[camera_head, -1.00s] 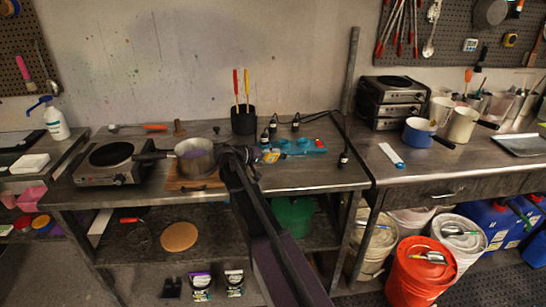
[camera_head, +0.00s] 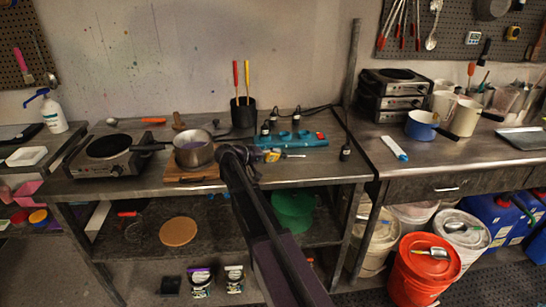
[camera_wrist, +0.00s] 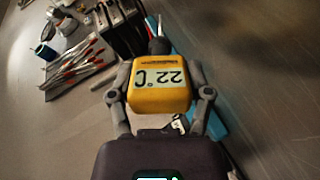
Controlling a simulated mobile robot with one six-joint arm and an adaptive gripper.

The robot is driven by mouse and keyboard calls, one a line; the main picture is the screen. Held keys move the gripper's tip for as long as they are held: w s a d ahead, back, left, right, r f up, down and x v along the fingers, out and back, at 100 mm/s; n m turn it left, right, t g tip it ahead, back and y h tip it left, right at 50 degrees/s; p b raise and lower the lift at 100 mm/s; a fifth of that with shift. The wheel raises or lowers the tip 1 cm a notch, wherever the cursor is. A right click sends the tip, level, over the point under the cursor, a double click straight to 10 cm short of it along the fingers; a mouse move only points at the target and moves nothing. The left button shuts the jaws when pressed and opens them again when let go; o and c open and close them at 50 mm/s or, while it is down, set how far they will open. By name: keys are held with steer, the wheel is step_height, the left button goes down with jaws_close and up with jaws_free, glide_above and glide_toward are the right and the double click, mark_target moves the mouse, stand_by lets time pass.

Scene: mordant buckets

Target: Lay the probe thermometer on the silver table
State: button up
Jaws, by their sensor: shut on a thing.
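The probe thermometer is a yellow block with a "22 °C" display (camera_wrist: 160,86), held between both fingers of my gripper (camera_wrist: 160,95) in the wrist view. In the head view its yellow body shows beside my gripper (camera_head: 240,156), partly hidden by my arm, above the middle metal-topped table (camera_head: 320,170). A thin probe appears to point right from it. A second metal-topped table (camera_head: 440,160) with a drawer stands at the right. I cannot tell which is the silver table, nor the gap below the thermometer.
On the middle table are a hot plate (camera_head: 108,158), a pot (camera_head: 194,150) on a wooden board, a black holder (camera_head: 243,112) and a turquoise power strip (camera_head: 290,139). The right table holds stacked hot plates (camera_head: 393,95), a blue-white pot (camera_head: 421,124) and a white-blue tool (camera_head: 394,148).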

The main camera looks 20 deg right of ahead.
steer(key=o, duration=1.2)
steer(key=shift+c, duration=0.2)
steer(key=shift+r, duration=0.15)
